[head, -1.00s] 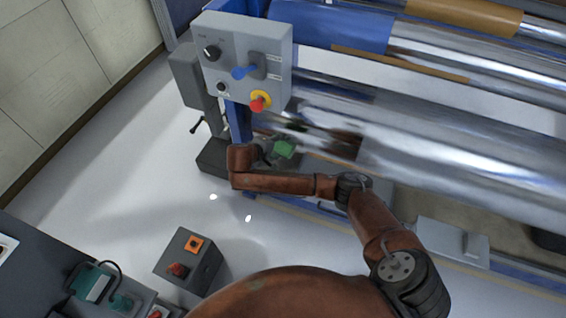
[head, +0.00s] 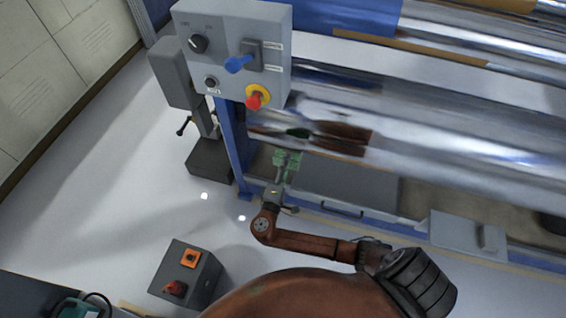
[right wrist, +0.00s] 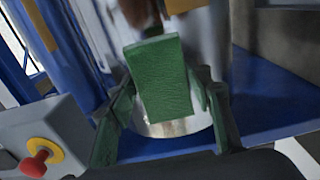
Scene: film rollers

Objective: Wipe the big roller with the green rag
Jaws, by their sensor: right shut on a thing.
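The big roller (head: 450,135) is a long shiny metal cylinder running across the right of the head view. Its surface mirrors my arm and a patch of green. My right gripper (head: 287,160) is just below the roller's left end, shut on the green rag (right wrist: 158,80). In the right wrist view the rag is a textured green slab standing up between the fingers, in front of the roller's shiny metal (right wrist: 178,128). I cannot tell whether the rag touches the roller. My left gripper is not in view.
A grey control panel (head: 225,60) with a red button on yellow (head: 257,96) stands left of the roller. A blue frame post (head: 238,150) is beside my gripper. A dark box with an orange switch (head: 187,275) stands at lower left. The white floor between is clear.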

